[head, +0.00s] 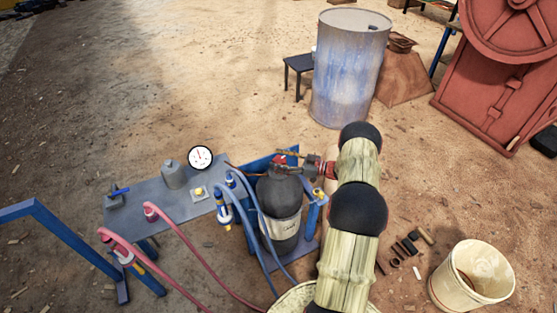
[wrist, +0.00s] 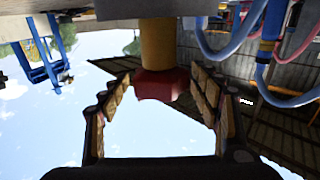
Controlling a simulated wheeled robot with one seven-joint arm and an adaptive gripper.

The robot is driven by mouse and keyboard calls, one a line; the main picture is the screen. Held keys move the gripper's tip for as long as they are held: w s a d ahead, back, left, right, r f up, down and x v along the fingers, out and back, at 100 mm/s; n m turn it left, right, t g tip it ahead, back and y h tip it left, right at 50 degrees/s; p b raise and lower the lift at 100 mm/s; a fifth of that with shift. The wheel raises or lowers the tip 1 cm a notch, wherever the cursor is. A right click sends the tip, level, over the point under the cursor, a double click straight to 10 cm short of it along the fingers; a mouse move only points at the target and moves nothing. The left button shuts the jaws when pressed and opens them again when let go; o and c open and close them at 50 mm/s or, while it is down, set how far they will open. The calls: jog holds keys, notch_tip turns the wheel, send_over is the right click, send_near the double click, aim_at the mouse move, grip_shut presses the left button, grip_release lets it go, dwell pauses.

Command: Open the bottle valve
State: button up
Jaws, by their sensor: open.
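The dark grey gas bottle (head: 281,205) stands upright in a blue stand, with a pale label on its front. Its top is partly hidden by my gripper (head: 305,166), which is just above it and to the right. In the wrist view, a red knob (wrist: 160,86) on a yellow stem (wrist: 158,43) appears to be the bottle valve. My gripper (wrist: 160,108) is open, with one padded finger on each side of the knob. Gaps show between the knob and both fingers. The knob's far side is hidden.
A grey bench (head: 185,207) left of the bottle bears a round white gauge (head: 200,157) and a grey canister (head: 174,175). Blue hoses (head: 252,230) and red hoses (head: 190,260) hang near the bottle. A white bucket (head: 470,277) and small loose pieces lie right.

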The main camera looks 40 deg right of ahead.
jog(key=shift+s, duration=0.1)
jog(key=v, duration=1.2)
jog(key=shift+f, duration=0.1)
